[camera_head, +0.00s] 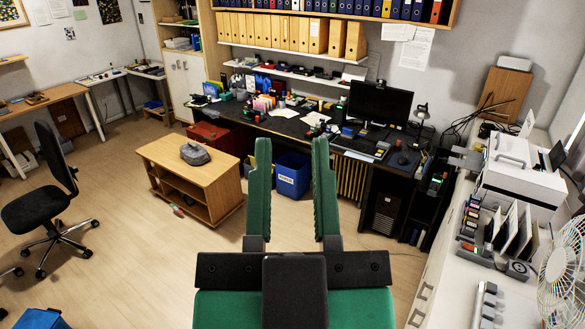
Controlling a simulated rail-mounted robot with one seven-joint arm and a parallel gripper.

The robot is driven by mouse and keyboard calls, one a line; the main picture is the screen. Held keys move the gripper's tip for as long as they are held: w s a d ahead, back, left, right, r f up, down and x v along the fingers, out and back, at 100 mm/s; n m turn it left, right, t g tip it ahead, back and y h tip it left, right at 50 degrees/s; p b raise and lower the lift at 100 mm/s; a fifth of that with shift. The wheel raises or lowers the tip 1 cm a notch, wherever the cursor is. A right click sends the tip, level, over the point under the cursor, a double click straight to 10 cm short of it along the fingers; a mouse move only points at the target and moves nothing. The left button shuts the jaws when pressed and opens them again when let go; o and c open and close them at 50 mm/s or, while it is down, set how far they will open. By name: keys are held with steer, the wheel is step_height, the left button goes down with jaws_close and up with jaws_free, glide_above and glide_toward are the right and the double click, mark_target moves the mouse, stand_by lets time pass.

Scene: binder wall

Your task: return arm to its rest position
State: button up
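My gripper (291,190) is in the lower middle of the head camera view, its two green fingers pointing up the picture. The fingers stand well apart and nothing is between them. Behind them in the picture are a blue bin (293,177) and the dark desk (262,122), both apart from the gripper. The rest of my arm is mostly outside the view.
A low wooden cabinet (181,160) with a grey item on top stands to the left. An office chair (42,195) is at far left. A white counter (468,285) with a printer (524,165) and fan (567,265) runs along the right. Binder shelves (290,48) line the back wall. Open floor lies left of my gripper.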

steer(key=shift+s+a+r+t, duration=0.35)
steer(key=shift+s+r, duration=0.2)
steer(key=shift+s, duration=0.2)
steer(key=shift+r+p, duration=0.7)
stand_by(0.4)
